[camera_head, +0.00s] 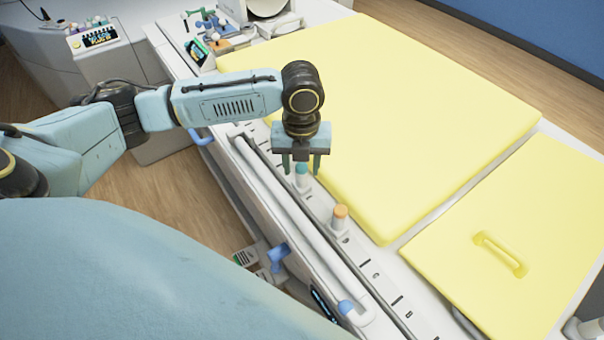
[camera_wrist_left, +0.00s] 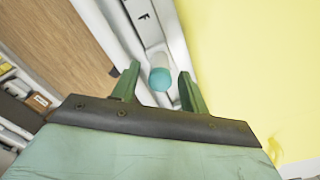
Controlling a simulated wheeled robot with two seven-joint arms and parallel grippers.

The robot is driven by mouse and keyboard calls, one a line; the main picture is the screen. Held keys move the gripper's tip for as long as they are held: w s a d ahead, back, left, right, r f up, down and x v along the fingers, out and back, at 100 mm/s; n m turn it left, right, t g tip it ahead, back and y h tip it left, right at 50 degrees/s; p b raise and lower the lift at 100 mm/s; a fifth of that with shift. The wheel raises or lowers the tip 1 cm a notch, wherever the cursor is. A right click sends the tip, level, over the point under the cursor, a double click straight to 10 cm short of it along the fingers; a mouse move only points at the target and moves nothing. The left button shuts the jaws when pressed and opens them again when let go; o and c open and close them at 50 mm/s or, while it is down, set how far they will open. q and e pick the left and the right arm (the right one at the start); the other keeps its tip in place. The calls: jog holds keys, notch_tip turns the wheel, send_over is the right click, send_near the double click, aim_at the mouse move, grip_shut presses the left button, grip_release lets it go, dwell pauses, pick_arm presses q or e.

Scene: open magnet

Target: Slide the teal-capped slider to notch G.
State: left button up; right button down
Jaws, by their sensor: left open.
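The teal-capped slider (camera_head: 302,175) stands upright on the rail (camera_head: 372,275) along the table's side, below my left gripper. In the left wrist view its teal cap (camera_wrist_left: 160,78) lies between the two open fingers, with gaps on both sides. My left gripper (camera_head: 302,168) points down over it, open; it also shows in the left wrist view (camera_wrist_left: 158,88). A letter F (camera_wrist_left: 144,16) is marked on the rail beyond the slider there. In the head view letters such as B show nearer on the rail; I cannot make out notch G. My right gripper is not in view.
An orange-capped slider (camera_head: 340,215) stands on the same rail, nearer than the teal one. A yellow pad (camera_head: 430,110) lies right beside the rail. A white side bar (camera_head: 290,215) with blue ends runs along the left.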

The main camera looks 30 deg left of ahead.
pick_arm(q)
notch_tip(320, 180, down, 2)
jog(key=shift+f, duration=0.65)
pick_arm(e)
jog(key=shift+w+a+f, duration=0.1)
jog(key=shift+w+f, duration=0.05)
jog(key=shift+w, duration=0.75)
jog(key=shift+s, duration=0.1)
pick_arm(q)
jog(key=shift+c, duration=1)
grip_shut()
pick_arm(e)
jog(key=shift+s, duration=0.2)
